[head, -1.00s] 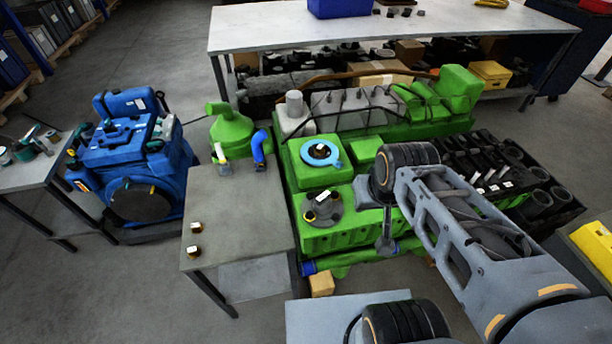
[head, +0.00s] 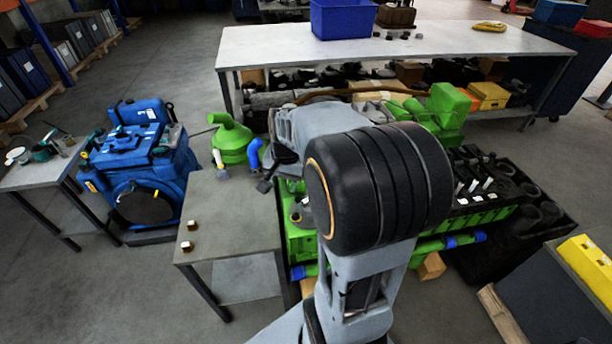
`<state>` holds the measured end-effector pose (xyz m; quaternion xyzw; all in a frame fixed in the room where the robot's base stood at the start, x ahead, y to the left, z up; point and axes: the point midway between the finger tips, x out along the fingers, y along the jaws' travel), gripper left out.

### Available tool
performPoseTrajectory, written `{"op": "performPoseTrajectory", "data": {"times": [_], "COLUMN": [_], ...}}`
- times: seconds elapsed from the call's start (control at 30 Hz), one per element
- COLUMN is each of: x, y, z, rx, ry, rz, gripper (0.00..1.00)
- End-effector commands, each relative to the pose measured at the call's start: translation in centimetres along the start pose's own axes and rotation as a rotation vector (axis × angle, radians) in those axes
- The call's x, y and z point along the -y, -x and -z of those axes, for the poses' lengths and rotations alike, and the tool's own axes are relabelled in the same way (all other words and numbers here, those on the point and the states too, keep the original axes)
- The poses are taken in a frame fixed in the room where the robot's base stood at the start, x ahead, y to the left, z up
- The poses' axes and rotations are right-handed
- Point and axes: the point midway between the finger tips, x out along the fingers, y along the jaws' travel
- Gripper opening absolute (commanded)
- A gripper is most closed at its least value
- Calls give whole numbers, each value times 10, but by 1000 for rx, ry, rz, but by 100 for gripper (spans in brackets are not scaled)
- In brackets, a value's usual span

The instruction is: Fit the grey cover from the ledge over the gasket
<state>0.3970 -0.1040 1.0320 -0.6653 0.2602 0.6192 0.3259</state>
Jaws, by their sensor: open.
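The green engine (head: 299,243) stands mid-picture, largely hidden behind my arm. A sliver of the grey cover (head: 304,216) shows at my arm's left edge, on the engine's near ledge. The blue ring-shaped gasket is hidden behind my arm. My gripper (head: 268,178) is at the left of the engine, by the grey table's back right corner. Its dark fingers are small in view, open, and hold nothing that I can see.
The grey table (head: 232,220) at left bears two small brass-coloured parts (head: 190,236), a white-and-yellow bottle (head: 220,168) and a blue bottle (head: 254,154) close to my gripper. A green funnel-shaped part (head: 231,140) stands behind. A long bench (head: 450,42) spans the back.

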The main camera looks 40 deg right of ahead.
Motion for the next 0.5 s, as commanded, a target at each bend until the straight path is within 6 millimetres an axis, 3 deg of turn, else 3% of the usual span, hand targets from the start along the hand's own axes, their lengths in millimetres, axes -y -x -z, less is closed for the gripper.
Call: {"op": "performPoseTrajectory", "data": {"times": [0.1,0.2,0.33,0.5], "x": [-17,-30,-45,-56], "y": [-23,-40,-58,-70], "z": [42,67,87,99], "rx": [70,115,153,175], "ry": [-244,-408,-556,-643], "rz": [-20,-33,-43,-50], "gripper": [47,47,47,47]}}
